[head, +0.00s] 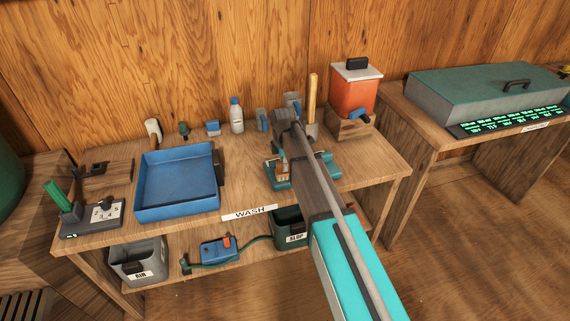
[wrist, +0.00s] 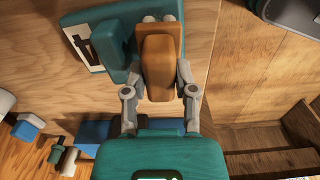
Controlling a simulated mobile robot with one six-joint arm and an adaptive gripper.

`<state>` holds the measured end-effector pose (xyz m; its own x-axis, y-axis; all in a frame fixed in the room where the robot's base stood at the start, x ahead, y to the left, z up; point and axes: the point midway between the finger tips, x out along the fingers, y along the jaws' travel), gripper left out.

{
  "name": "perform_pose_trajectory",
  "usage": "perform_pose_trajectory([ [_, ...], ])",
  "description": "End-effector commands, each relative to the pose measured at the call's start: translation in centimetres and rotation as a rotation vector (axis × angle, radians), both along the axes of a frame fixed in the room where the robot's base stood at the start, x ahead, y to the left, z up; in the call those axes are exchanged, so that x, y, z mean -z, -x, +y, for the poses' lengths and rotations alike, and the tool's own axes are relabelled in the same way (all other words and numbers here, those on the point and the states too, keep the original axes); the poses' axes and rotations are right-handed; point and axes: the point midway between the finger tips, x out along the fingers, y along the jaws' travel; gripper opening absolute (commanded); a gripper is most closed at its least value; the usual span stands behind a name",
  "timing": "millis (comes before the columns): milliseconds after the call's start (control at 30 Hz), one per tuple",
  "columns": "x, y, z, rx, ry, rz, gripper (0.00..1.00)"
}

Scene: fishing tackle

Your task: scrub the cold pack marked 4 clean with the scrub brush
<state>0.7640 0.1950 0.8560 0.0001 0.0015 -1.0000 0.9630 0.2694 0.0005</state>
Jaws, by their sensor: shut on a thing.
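My gripper (wrist: 164,75) is shut on an orange-brown wooden block with pale bristle tufts at its far end, which looks like the scrub brush (wrist: 157,62). In the head view my gripper (head: 285,140) is over the right part of the wash bench, and the brush (head: 283,168) shows in part below it. A teal piece (wrist: 108,38) lies beside and under the brush, with a white label bearing a dark brown mark.
A blue basin (head: 178,205) stands left on the bench, behind the WASH label (head: 250,212). A white bottle (head: 236,115), a wooden stick (head: 312,98) and an orange dispenser (head: 354,92) stand at the back. A grey bin (head: 138,262) is on the lower shelf.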

Motion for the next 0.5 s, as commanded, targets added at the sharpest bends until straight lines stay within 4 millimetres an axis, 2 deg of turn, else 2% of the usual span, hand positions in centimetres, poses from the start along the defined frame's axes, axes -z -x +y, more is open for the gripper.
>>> perform_pose_trajectory([
  [267,0.0,0.2,2.4,-0.001,0.000,0.000,0.00],
  [500,0.0,0.1,0.8,-0.001,0.000,0.000,0.00],
])
